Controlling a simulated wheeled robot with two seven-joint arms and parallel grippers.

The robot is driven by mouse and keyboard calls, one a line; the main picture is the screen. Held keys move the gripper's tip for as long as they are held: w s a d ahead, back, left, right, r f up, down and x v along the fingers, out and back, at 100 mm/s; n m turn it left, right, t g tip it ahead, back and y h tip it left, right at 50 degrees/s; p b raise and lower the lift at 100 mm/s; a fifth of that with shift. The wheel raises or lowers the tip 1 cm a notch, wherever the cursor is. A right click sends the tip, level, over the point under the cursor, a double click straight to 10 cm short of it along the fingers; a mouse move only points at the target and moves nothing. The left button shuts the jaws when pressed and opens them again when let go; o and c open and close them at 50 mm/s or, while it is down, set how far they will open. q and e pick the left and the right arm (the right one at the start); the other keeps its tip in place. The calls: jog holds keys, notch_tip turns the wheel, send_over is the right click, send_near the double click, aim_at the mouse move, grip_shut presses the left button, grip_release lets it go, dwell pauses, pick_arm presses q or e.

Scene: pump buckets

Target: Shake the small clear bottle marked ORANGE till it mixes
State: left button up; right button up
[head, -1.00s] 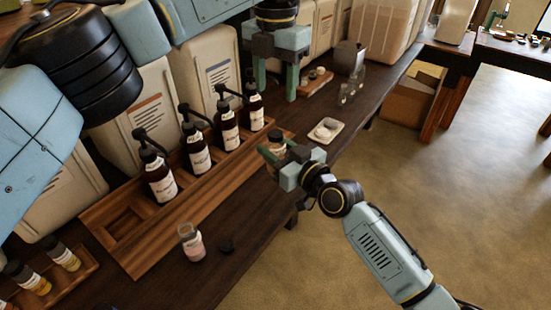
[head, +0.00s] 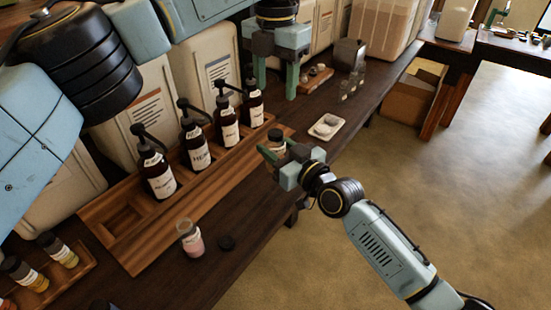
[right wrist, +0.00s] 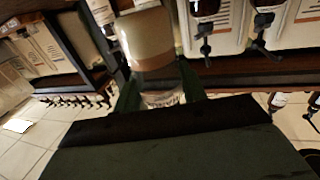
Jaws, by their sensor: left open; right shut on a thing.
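My right gripper (head: 280,162) is shut on a small clear bottle (head: 276,143) with a dark cap, held above the counter's front edge by the pump bottles. In the right wrist view the bottle (right wrist: 148,42) shows a pale layer and a browner layer, with a label between the fingers. The label is too blurred to read, so I cannot confirm ORANGE. My left gripper (head: 275,80) is open and empty, fingers pointing down, above the counter behind the held bottle.
Several dark pump bottles (head: 195,148) stand in a wooden rack (head: 150,246). A white dish (head: 326,126) lies right of my right gripper. Small vials (head: 58,250) sit at the left.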

aim_at(275, 133)
notch_tip(275, 133, up, 6)
jog(key=p, duration=0.4)
jog(key=shift+p, duration=0.3)
notch_tip(275, 133, down, 7)
jog(key=b, duration=0.5)
jog(key=shift+r+b, duration=0.15)
jog(key=shift+b, duration=0.2)
notch_tip(275, 133, up, 7)
jog(key=p, duration=0.6)
jog(key=shift+f, duration=0.2)
notch_tip(275, 133, down, 7)
jog(key=b, duration=0.5)
jog(key=shift+r, duration=0.3)
pick_arm(q)
notch_tip(275, 133, up, 7)
jog(key=p, duration=0.6)
pick_arm(e)
notch_tip(275, 133, up, 6)
jog(key=shift+r, duration=0.2)
notch_tip(275, 133, down, 7)
jog(key=b, duration=0.5)
jog(key=shift+r, duration=0.15)
pick_arm(q)
notch_tip(275, 133, down, 6)
jog(key=shift+r, duration=0.25)
pick_arm(e)
jog(key=shift+r, duration=0.2)
